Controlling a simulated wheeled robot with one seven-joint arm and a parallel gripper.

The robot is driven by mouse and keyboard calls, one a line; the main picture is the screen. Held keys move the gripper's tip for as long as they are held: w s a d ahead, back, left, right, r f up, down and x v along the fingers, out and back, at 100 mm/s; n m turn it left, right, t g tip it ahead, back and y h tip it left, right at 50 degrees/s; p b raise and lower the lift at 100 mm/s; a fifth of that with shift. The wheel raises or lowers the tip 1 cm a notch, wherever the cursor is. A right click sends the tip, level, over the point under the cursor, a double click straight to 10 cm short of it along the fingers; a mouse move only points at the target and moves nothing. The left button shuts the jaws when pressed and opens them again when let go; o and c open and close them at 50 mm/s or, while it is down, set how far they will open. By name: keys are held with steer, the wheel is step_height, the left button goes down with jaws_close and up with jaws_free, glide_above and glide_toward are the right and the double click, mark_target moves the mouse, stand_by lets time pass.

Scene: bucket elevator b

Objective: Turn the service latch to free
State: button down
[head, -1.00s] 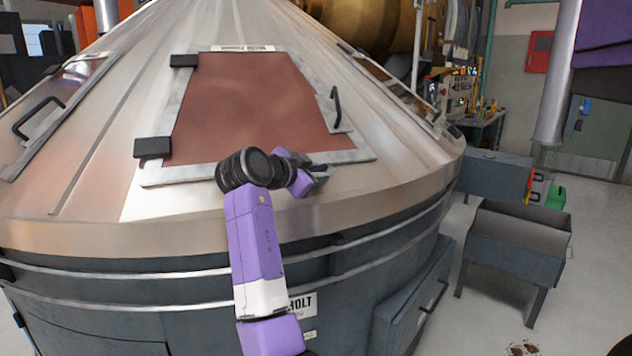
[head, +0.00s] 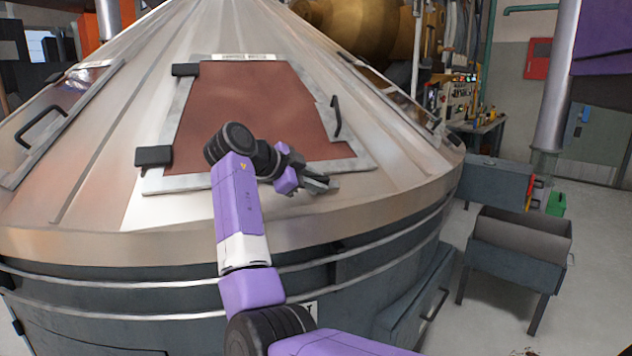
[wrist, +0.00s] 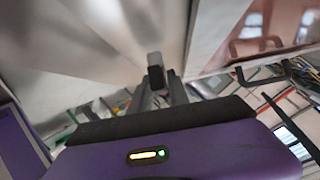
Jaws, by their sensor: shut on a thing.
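My gripper (head: 322,183) is at the lower right edge of the framed hatch on the cone. In the wrist view, its fingers (wrist: 160,92) are closed around a small dark block with a grey face (wrist: 156,70), which looks like the service latch. The block stands against the pale metal of the cone. In the head view the latch is hidden by the fingers, so I cannot read its turn position or any mark.
The reddish hatch panel (head: 255,110) has a black handle (head: 336,117) on its right and black hinges (head: 153,156) on its left. A grey bin on legs (head: 515,250) stands on the floor at right.

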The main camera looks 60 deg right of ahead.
steer(key=shift+f, duration=0.1)
steer(key=c, duration=1.4)
jaws_free()
steer(key=shift+v, duration=3.85)
